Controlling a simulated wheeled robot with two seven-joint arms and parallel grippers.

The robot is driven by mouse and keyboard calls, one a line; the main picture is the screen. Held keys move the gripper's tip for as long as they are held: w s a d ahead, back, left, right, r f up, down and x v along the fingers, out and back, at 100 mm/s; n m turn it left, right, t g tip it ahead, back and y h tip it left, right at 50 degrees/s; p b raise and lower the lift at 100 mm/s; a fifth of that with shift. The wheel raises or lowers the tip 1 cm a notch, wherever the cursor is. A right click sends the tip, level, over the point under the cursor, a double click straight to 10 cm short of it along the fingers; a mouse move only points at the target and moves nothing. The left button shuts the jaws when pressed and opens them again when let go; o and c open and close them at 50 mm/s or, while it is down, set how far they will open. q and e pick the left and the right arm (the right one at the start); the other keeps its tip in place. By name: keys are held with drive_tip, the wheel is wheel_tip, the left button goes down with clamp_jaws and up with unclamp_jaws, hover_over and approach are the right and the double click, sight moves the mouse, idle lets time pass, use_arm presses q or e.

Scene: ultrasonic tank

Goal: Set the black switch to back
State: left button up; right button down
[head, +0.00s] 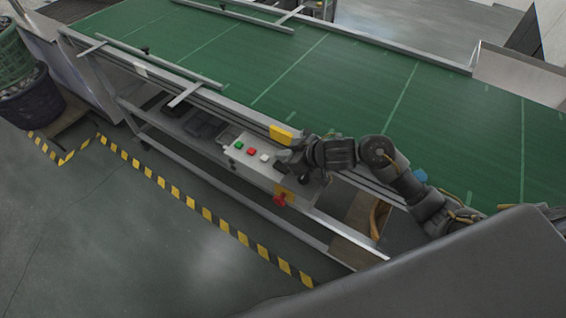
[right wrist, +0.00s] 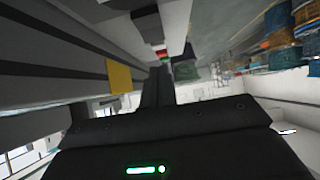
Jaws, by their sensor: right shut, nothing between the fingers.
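The grey control box (head: 248,162) is on the side of the conveyor frame. It carries a green button (head: 239,145), a red button (head: 251,152) and a white button (head: 264,158). My right gripper (head: 284,157) is at the right part of this box, beside the white button. Its fingers (right wrist: 158,88) are together and empty in the right wrist view. I cannot make out the black switch for certain in the head view; my gripper covers that part of the box. A dark block (right wrist: 147,20) shows beyond the fingertips in the right wrist view. My left gripper is out of view.
A yellow block (head: 281,134) sits on the frame just above the box. A red knob (head: 280,200) on a yellow plate is below my gripper. Dark trays (head: 200,125) lie on the shelf to the left.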

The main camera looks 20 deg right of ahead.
sight(282, 167)
drive_tip(key=shift+f, duration=1.65)
drive_tip(key=shift+w+a+f, duration=0.1)
drive_tip(key=shift+w, duration=0.05)
drive_tip(key=shift+f, duration=0.1)
drive_tip(key=shift+w+a, duration=0.1)
drive_tip(key=shift+w, duration=0.05)
drive_tip(key=shift+w+a+p, duration=0.35)
drive_tip(key=shift+w+a, duration=0.1)
drive_tip(key=shift+w, duration=0.05)
wheel_tip(282, 167, up, 5)
drive_tip(key=p, duration=0.5)
drive_tip(key=shift+w+a, duration=0.1)
drive_tip(key=shift+w, duration=0.05)
drive_tip(key=w+r+v, duration=0.1)
drive_tip(key=v, duration=0.8)
drive_tip(key=shift+a+r+p, duration=0.4)
